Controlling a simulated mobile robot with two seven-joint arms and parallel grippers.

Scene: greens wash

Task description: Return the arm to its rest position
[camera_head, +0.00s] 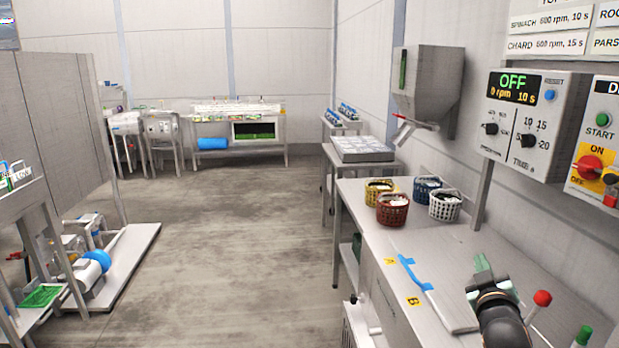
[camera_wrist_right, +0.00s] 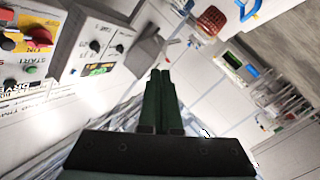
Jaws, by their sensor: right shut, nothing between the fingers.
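My right gripper (camera_head: 482,268) is at the lower right of the head view, above the grey work table (camera_head: 375,217). Its green fingers also show in the right wrist view (camera_wrist_right: 161,75), pressed together with nothing between them. Part of my dark wrist hides the table beneath it. My left gripper is not in the head view.
Several baskets stand on the table, among them a red one (camera_head: 392,209) and a white one (camera_head: 445,206). A control box (camera_head: 525,120) reading OFF and a dispenser (camera_head: 428,90) are on the right. A red-knobbed lever (camera_head: 542,298) stands beside my wrist. The floor (camera_head: 235,230) is open.

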